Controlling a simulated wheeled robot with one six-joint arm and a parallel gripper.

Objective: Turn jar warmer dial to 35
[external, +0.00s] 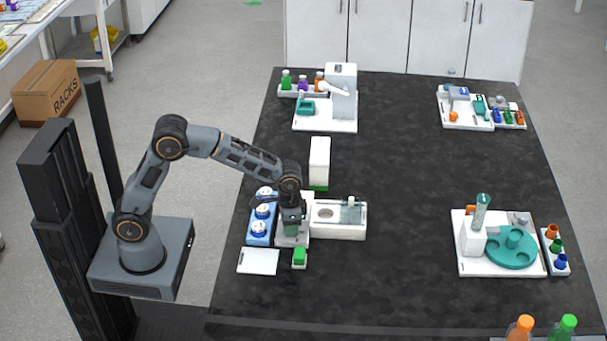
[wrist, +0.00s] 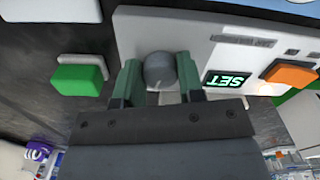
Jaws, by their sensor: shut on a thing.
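The jar warmer's white panel (wrist: 150,25) fills the upper part of the wrist view. Its round grey dial (wrist: 160,70) sits between the green fingers of my gripper (wrist: 158,78), which is shut on it. A small dark display (wrist: 227,80) to the right of the dial shows "SET" in green, upside down. An orange button (wrist: 290,74) lies farther right. In the external view my gripper (external: 292,222) points down at the warmer (external: 291,240), and the arm hides the dial there. I cannot read the dial's setting.
A green block (external: 299,257) is in front of the warmer and a white plate (external: 258,261) lies to its left. A blue rack of jars (external: 262,216) stands close on the left, a white box device (external: 345,222) on the right. The middle of the black bench (external: 410,180) is clear.

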